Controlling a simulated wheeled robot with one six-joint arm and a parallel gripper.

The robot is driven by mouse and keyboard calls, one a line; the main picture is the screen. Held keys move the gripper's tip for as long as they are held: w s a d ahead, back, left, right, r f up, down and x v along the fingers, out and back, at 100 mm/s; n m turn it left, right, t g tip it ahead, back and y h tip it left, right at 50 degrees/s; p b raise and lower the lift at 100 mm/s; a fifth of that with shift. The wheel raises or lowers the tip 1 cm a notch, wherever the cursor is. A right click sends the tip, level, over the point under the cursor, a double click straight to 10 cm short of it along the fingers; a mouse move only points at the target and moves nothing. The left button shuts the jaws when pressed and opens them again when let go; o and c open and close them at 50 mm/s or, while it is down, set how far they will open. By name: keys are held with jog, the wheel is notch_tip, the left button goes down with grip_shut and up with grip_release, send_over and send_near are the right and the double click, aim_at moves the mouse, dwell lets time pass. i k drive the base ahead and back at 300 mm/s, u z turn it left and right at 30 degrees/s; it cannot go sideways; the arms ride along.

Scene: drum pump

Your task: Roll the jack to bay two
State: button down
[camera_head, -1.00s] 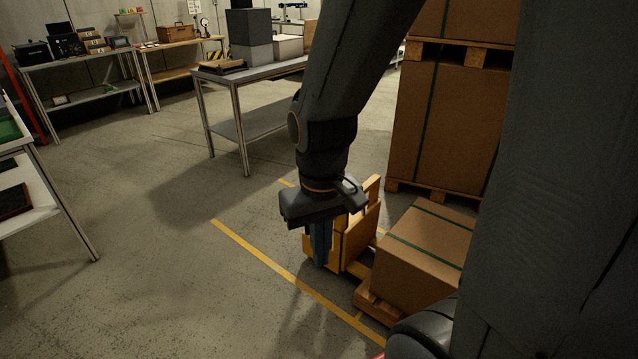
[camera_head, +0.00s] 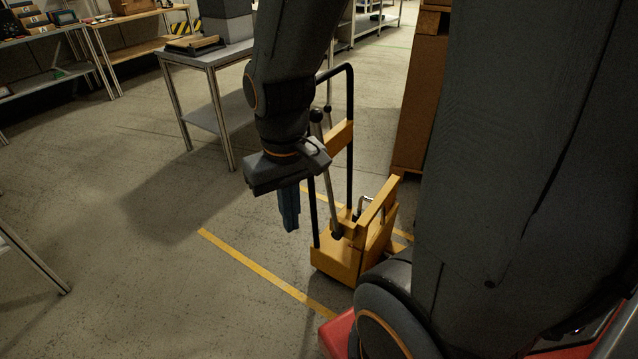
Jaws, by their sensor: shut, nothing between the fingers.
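The jack (camera_head: 337,256) is yellow, with a tall black looped handle and a grey lever with a dark knob. It stands upright on the floor, right of the picture's middle. My gripper (camera_head: 289,212) points down just left of the jack's handle, with its blue fingers shut and empty. It appears apart from the jack, and my wrist hides part of the handle. Yellow floor lines (camera_head: 254,266) run beside and behind the jack. I cannot tell which bay they mark.
A grey-topped table (camera_head: 203,58) stands at the back left. Another table's leg (camera_head: 35,258) shows at the left edge. A tall brown carton stack (camera_head: 418,105) stands behind the jack. The floor at left and centre is clear.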

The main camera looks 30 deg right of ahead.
aim_at(341, 262)
jog(key=u, duration=0.55)
jog(key=i, duration=2)
jog(key=z, duration=2.7)
